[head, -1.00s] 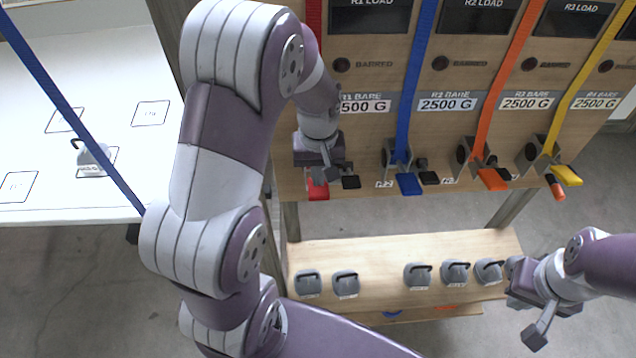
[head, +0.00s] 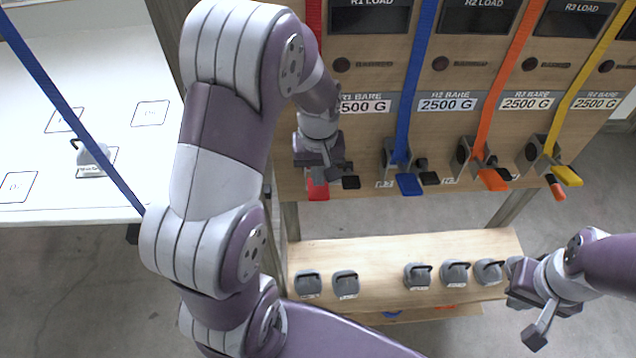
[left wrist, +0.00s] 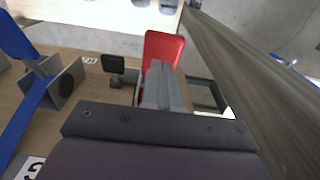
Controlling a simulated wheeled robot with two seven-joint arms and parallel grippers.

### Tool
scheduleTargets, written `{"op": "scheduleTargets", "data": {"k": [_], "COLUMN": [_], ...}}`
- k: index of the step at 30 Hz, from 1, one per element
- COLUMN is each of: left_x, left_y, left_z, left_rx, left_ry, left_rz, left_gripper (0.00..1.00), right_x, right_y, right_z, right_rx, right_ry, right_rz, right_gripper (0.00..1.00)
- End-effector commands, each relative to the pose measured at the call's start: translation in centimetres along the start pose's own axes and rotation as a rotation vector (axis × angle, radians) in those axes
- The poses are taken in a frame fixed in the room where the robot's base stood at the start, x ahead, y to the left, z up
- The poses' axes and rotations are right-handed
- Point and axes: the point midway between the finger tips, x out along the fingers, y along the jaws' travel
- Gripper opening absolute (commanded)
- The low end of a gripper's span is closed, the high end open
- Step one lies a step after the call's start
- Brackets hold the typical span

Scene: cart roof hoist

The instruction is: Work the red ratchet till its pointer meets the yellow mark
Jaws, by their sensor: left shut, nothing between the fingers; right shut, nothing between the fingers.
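The red ratchet's handle (head: 318,190) sticks out below the front edge of the wooden panel, at the foot of the red strap (head: 314,20). My left gripper (head: 326,174) is shut and empty, right above and in front of this handle, hiding the ratchet's body. In the left wrist view the red handle (left wrist: 162,46) lies just beyond my shut left fingertips (left wrist: 163,70) and partly behind them; I cannot tell whether they touch. No pointer or yellow mark can be made out. My right gripper (head: 540,322) is shut and empty at the lower right, away from the panel.
Blue (head: 409,184), orange (head: 493,180) and yellow (head: 567,175) ratchet handles stand to the right. A black tab (head: 351,182) is close beside the red handle. Several grey weights rest on the lower wooden shelf (head: 380,255). A white table (head: 60,205) is at left, crossed by a blue strap.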

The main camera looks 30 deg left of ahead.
Motion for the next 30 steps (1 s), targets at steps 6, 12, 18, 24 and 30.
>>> {"op": "scheduleTargets", "data": {"k": [6, 12, 18, 24, 30], "left_x": [0.0, 1.0, 3.1, 5.1, 6.8], "left_y": [0.0, 0.0, 0.0, 0.0, 0.0], "left_z": [0.0, 0.1, 0.2, 0.4, 0.6], "left_rx": [0.000, 0.000, 0.000, 0.000, 0.000], "left_ry": [0.000, -0.001, -0.001, -0.001, -0.001], "left_rz": [0.000, 0.000, -0.001, -0.001, 0.000], "left_gripper": [0.00, 0.00, 0.00, 0.00, 0.00], "right_x": [0.0, 0.7, 2.1, 3.4, 4.5], "right_y": [0.0, 0.0, 0.0, 0.0, 0.0], "right_z": [0.0, 0.1, 0.3, 0.4, 0.5], "right_rx": [0.000, 0.000, 0.000, 0.000, 0.000], "right_ry": [0.000, 0.000, 0.000, 0.000, 0.000], "right_rz": [0.000, 0.000, 0.000, 0.000, 0.000], "right_gripper": [0.00, 0.00, 0.00, 0.00, 0.00]}}
